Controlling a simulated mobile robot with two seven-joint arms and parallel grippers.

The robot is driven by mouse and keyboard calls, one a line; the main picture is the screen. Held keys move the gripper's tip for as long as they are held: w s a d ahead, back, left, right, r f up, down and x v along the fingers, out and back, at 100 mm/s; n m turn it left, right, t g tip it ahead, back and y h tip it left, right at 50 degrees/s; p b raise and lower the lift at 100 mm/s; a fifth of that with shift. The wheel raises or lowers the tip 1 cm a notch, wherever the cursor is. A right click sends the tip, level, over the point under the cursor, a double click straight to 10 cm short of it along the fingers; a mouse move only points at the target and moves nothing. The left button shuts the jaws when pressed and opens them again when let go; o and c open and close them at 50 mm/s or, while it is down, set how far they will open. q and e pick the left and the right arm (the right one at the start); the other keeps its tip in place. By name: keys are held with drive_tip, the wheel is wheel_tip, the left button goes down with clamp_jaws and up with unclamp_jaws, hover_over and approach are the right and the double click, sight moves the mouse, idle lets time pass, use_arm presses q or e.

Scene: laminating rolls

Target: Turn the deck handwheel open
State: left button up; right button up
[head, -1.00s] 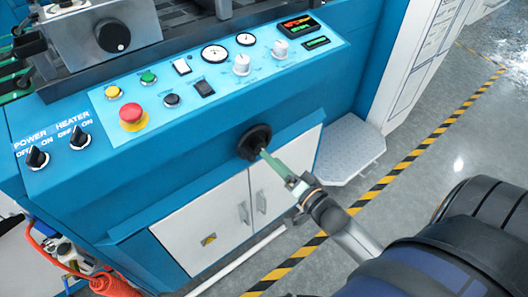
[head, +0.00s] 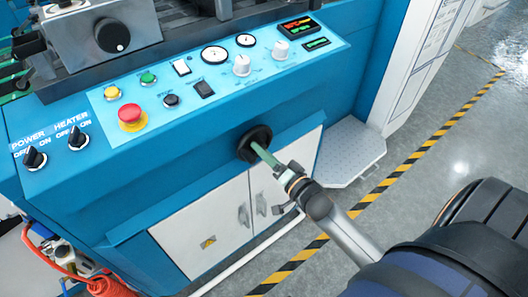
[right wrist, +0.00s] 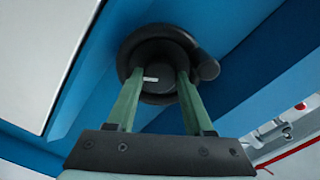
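The deck handwheel (head: 254,143) is a small black wheel on the blue front of the machine, below the control panel. In the right wrist view the handwheel (right wrist: 158,34) fills the upper middle, with a black side knob (right wrist: 207,66) at its right. My right gripper (head: 261,151) is at the wheel, its green fingers pointing into its face. In the right wrist view the gripper's (right wrist: 160,75) fingers are apart, with the dark hub visible between and beyond them. The fingertips overlap the wheel; firm contact cannot be told. My left gripper is not in view.
The control panel (head: 215,88) above carries a red emergency button (head: 132,114), dials and knobs. White cabinet doors (head: 205,228) lie below the wheel. A grey step plate (head: 347,152) is at the right. Striped floor tape (head: 405,165) crosses the open floor.

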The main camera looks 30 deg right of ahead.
clamp_jaws()
